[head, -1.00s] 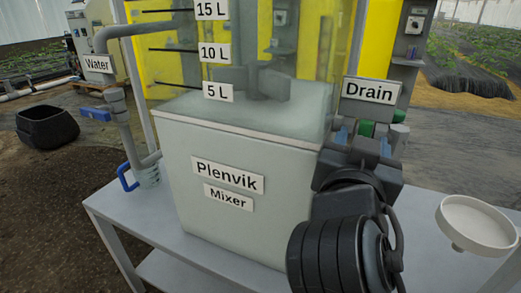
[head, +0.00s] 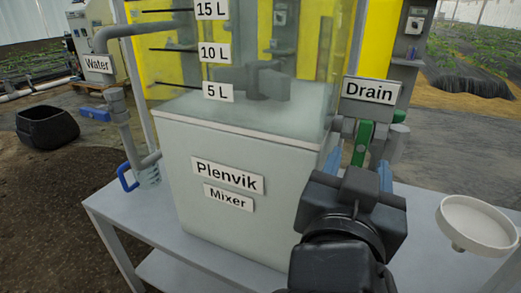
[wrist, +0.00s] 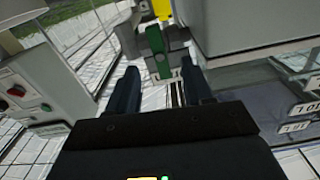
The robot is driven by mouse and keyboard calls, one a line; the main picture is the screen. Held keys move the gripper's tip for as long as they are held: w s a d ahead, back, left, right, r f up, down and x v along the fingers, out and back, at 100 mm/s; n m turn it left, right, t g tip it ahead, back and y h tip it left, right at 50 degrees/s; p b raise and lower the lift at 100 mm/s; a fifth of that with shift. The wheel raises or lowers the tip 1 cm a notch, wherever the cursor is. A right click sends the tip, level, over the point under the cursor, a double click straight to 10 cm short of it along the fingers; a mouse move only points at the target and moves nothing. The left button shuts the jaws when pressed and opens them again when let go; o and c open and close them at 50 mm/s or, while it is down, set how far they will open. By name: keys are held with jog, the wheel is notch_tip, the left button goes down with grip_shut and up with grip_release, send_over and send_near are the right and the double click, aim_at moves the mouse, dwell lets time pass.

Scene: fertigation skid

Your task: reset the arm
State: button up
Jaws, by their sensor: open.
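My gripper (head: 358,178) is in front of the lower right side of the mixer tank, below the Drain sign (head: 369,90). It is open and empty, its two fingers apart. The drain valve's green handle (head: 362,143) stands just beyond the fingertips and looks clear of them. In the wrist view the green handle (wrist: 157,52) lies ahead of the gap between the fingers of my gripper (wrist: 160,82). My own wrist hides part of the bench and the tank's lower right corner.
The Plenvik mixer tank (head: 225,150) stands on a grey bench (head: 150,225). A white round dish (head: 478,222) is at the bench's right. A water pipe with blue handles (head: 125,120) runs down the left. A black tub (head: 47,125) sits on the floor.

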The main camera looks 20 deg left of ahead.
dwell(0.4)
jog(key=s+d+f+n+g+y, duration=0.1)
jog(key=s+d+f+n, duration=0.1)
jog(key=s+d+f, duration=0.45)
jog(key=s+d+f+n+g+y, duration=0.1)
jog(key=s+d+f+n+y, duration=0.15)
jog(key=f, duration=0.75)
jog(key=s+d+f+m+g, duration=0.1)
jog(key=s+d+f, duration=0.25)
jog(key=s, duration=0.35)
jog(key=s+d+f, duration=0.2)
jog(key=s+d, duration=0.3)
jog(key=s, duration=0.2)
jog(key=s+d+r+m+h, duration=0.1)
jog(key=s+d, duration=0.2)
jog(key=s, duration=0.3)
jog(key=s+d+r+m+h, duration=0.1)
jog(key=s+d+r+h, duration=0.15)
jog(key=s, duration=0.35)
notch_tip(320, 180, up, 19)
jog(key=p, duration=2)
jog(key=shift+r+y, duration=0.2)
jog(key=shift+y, duration=0.1)
